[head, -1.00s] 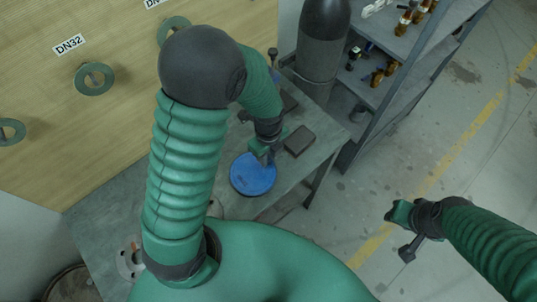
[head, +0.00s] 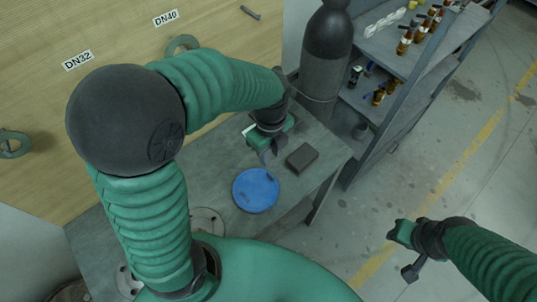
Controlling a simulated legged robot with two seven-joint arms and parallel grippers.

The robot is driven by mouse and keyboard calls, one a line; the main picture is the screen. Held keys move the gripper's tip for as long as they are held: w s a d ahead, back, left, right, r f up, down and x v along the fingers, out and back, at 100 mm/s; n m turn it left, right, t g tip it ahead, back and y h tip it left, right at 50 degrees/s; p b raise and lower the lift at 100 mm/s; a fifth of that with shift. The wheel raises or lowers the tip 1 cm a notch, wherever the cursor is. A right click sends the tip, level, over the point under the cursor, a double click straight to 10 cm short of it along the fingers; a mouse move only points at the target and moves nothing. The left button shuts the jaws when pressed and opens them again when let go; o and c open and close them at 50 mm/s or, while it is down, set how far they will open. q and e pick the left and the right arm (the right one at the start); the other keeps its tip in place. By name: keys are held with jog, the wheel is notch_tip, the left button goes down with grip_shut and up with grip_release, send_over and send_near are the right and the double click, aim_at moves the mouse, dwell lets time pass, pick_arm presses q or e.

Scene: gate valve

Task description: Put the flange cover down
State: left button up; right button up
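The flange cover is a round blue disc (head: 256,190) that lies flat on the grey metal table (head: 222,172). My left gripper (head: 270,154) is above the table, just behind the cover in the head view and apart from it. Its fingers look spread, with nothing between them. My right gripper (head: 398,236) is out over the floor at the right, away from the table. Its fingers are too small and turned to read.
A dark flat block (head: 302,158) lies on the table right of the cover. A pale flange (head: 207,222) is near its front. A dark cylinder (head: 325,62) and a shelf with bottles (head: 405,42) stand behind. A board with rings (head: 60,40) is at the left.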

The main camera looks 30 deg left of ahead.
pick_arm(q)
jog(key=s+f+n+t, duration=0.1)
jog(key=n, duration=0.6)
jog(key=s+f+n, duration=0.1)
jog(key=s+n, duration=0.1)
jog(key=n, duration=0.5)
jog(key=s+a+f+n+t, duration=0.1)
jog(key=n, duration=0.7)
jog(key=shift+s+f+t, duration=0.15)
jog(key=shift+s+t, duration=0.15)
